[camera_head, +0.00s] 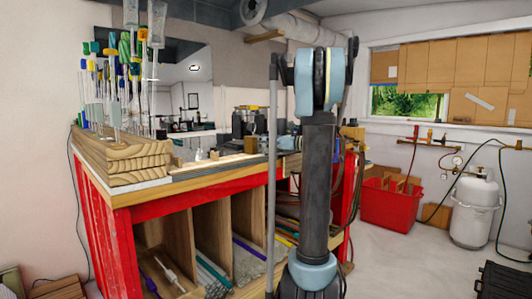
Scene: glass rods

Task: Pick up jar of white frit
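A small white, jar-like object (214,154) stands on the red-framed workbench (150,193), left of my upright arm. It is too small for me to tell whether it is the jar of white frit. Another small pale object (199,155) stands just left of it. My arm rises through the middle of the view and hides part of the bench behind it. I cannot make out my gripper in this view.
A wooden block rack (122,160) with several upright coloured rods stands at the bench's left end. Cubbies below hold more rods. A red bin (390,207) and a white gas tank (474,212) stand on the right. The floor between bench and bin looks clear.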

